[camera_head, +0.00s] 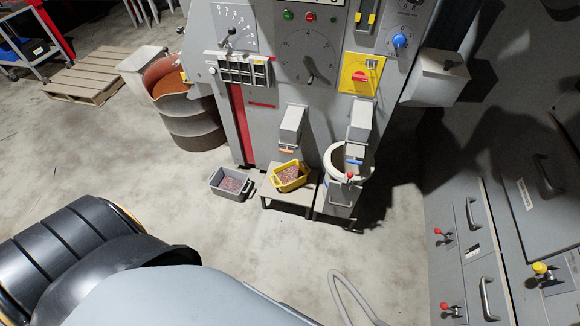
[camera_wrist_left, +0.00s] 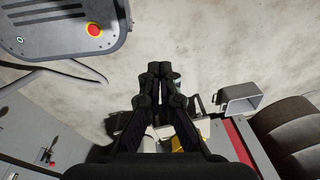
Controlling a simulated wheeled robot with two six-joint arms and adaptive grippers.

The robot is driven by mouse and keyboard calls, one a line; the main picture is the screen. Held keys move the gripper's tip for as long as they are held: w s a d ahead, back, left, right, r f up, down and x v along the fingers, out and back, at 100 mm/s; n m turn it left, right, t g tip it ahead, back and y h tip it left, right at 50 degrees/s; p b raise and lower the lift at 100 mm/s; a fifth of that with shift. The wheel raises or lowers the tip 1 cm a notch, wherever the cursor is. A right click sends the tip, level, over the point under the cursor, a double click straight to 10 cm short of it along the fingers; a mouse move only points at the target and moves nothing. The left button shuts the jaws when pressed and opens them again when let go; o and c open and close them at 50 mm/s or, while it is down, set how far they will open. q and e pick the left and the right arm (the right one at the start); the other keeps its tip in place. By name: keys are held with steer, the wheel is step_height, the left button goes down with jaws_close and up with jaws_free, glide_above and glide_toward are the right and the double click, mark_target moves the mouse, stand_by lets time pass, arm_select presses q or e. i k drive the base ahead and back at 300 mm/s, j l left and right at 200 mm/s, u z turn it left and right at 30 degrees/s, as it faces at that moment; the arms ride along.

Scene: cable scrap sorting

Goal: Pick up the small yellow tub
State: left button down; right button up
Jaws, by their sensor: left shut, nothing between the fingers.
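The small yellow tub (camera_head: 292,186) sits on a low stand in front of the grey machine in the head view, with reddish-brown scrap inside. In the left wrist view only a bit of yellow (camera_wrist_left: 179,144) shows behind my gripper; the rest is hidden. My left gripper (camera_wrist_left: 160,69) is shut and empty, its fingertips together over bare floor in the left wrist view. It is apart from the tub. The left gripper does not show in the head view, and my right gripper is in neither view.
A grey tub (camera_head: 231,195) with scrap stands on the floor left of the low stand (camera_head: 284,196). A white round container (camera_head: 339,180) stands to its right. Chutes hang from the machine (camera_head: 303,146) above. A drum (camera_head: 193,125) stands further left. The floor in front is mostly clear.

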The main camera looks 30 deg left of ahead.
mark_target(292, 175)
steer(key=i+j, duration=0.2)
steer(key=i, duration=0.15)
steer(key=i+j, duration=0.15)
steer(key=i, duration=0.25)
steer(key=i+j, duration=0.2)
steer(key=i, duration=0.15)
steer(key=i+u, duration=0.15)
steer(key=u, duration=1.45)
